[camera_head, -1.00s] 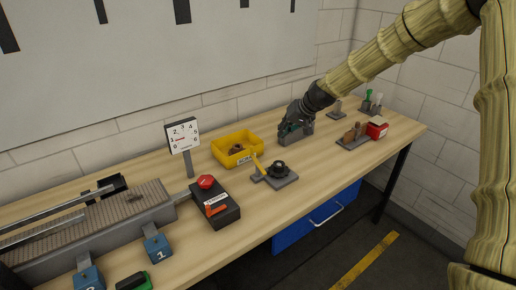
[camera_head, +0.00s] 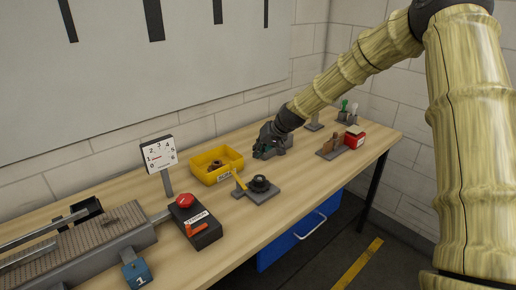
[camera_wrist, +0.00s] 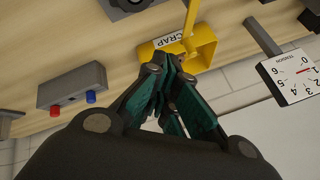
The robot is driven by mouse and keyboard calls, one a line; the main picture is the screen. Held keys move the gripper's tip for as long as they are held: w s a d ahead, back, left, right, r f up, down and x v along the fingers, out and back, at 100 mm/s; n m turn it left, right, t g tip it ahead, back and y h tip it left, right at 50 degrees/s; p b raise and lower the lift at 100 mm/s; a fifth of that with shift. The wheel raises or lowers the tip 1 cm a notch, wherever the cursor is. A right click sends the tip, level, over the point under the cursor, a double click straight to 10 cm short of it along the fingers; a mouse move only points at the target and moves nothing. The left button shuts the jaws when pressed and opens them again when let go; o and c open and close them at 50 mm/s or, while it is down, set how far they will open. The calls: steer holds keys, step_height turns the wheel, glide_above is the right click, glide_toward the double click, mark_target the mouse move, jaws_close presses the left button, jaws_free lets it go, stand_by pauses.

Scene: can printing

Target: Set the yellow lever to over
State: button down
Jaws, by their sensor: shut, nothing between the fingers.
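The yellow lever (camera_head: 239,180) rises from a grey base plate (camera_head: 262,196) with a black round knob (camera_head: 260,184) beside it. In the head view it leans up and to the left, towards the yellow bin. In the wrist view the lever (camera_wrist: 190,20) shows at the top, in front of the bin. My gripper (camera_head: 262,153) is beyond the lever and to its right, above the table and apart from it. In the wrist view its teal fingertips (camera_wrist: 170,68) are together and hold nothing.
A yellow bin (camera_head: 203,177) labelled SCRAP stands left of my gripper. A dial gauge (camera_head: 158,153) on a post and a black box with a red button (camera_head: 185,201) stand further left. A grey box with red and blue buttons (camera_wrist: 72,86) is close to my gripper. Bare table lies in front.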

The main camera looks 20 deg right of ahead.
steer(key=w+a+f+p, duration=0.4)
steer(key=w+a+f, duration=0.1)
steer(key=a+f, duration=0.1)
steer(key=shift+p, duration=0.3)
stand_by(0.4)
steer(key=shift+w, duration=0.1)
